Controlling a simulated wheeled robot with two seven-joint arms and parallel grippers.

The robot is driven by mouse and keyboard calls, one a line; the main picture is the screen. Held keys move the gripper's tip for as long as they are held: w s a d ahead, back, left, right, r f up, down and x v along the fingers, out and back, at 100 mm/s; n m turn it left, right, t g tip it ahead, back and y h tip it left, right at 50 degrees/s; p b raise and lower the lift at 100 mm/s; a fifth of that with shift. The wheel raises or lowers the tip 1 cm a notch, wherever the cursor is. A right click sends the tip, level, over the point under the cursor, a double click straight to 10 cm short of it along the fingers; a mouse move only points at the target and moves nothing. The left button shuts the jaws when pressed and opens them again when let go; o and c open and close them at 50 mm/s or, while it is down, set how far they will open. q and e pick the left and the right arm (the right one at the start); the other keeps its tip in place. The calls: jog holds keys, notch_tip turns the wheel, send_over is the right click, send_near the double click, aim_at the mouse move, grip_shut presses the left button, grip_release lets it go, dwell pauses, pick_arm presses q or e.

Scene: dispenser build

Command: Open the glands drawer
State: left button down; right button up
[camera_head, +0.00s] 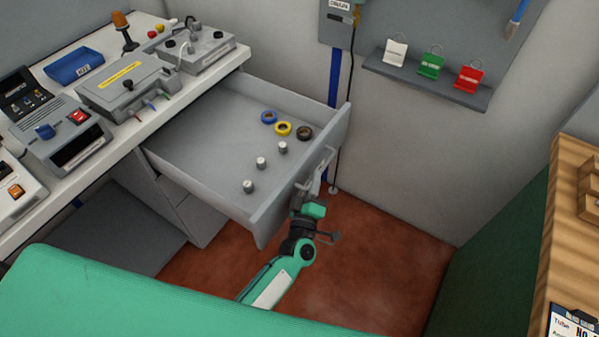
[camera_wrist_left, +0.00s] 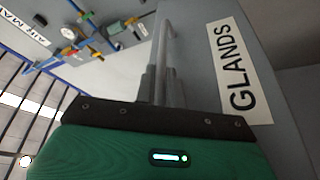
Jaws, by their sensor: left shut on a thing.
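The grey glands drawer (camera_head: 210,158) stands pulled well out from under the bench in the head view. Several small silver glands and three rings, blue, yellow and dark, lie inside it. My left gripper (camera_head: 316,188) is at the drawer's front and shut on its bar handle (camera_head: 328,160). In the left wrist view the handle (camera_wrist_left: 166,45) runs up between the fingers (camera_wrist_left: 160,84), beside the drawer front with its "GLANDS" label (camera_wrist_left: 238,70). The fingertips are partly hidden in the head view. My right gripper is not in view.
The white bench (camera_head: 118,38) carries several devices above the drawer. A wooden surface (camera_head: 555,250) stands at the right. Red floor (camera_head: 400,270) is clear between.

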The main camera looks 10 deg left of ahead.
pick_arm(q)
jog(key=shift+s+d, duration=0.25)
jog(key=shift+d, duration=0.5)
jog(key=shift+s+d, duration=0.3)
jog(key=shift+d, duration=0.4)
jog(key=shift+s+d, duration=0.25)
jog(key=shift+d, duration=0.5)
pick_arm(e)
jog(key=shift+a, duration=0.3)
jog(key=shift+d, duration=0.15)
